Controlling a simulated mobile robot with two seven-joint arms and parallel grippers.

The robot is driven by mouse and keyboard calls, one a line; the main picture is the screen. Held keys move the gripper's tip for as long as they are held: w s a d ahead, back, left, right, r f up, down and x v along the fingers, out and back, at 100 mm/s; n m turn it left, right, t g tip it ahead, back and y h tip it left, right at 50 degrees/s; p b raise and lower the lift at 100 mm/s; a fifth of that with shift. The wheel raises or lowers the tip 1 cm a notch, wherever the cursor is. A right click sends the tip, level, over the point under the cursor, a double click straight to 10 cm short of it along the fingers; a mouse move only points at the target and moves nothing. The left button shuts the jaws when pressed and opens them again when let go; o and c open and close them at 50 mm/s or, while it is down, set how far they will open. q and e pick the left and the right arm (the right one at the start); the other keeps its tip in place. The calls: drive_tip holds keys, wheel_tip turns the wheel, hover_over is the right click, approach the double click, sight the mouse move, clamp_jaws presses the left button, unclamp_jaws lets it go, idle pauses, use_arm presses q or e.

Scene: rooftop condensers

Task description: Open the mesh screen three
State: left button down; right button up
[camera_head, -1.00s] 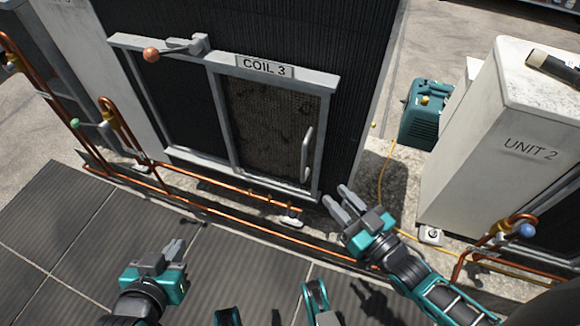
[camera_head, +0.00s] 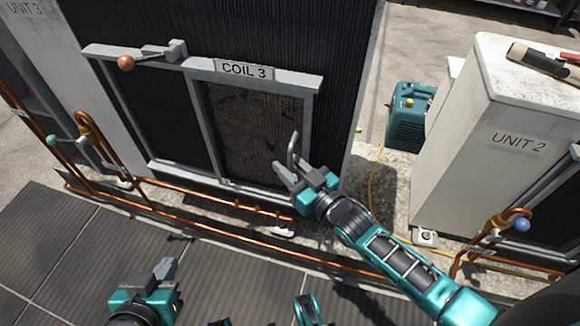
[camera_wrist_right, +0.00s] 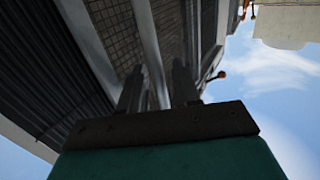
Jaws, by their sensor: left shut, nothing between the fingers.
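The brown mesh screen (camera_head: 245,125) sits in a grey frame under the COIL 3 label (camera_head: 246,70), and appears closed. Its upright grey handle (camera_head: 293,146) is at the screen's right side. My right gripper (camera_head: 286,170) is open at the handle's lower part, and its fingers partly hide it. In the right wrist view the fingers (camera_wrist_right: 157,88) are apart, with a grey bar (camera_wrist_right: 149,50) running between them; contact cannot be told. My left gripper (camera_head: 168,270) is shut and empty, low over the floor. A lever with an orange ball (camera_head: 125,63) is on the frame's top rail.
Copper pipes (camera_head: 200,222) run low in front of the unit. A teal machine (camera_head: 408,115) with a yellow hose stands to the right, beside the white UNIT 2 cabinet (camera_head: 505,100), which has tools on top. Grey floor tiles (camera_head: 60,235) are clear at the left front.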

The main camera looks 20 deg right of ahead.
drive_tip(key=shift+c, duration=0.3)
use_arm(q)
drive_tip(key=shift+f, duration=0.1)
use_arm(e)
clamp_jaws()
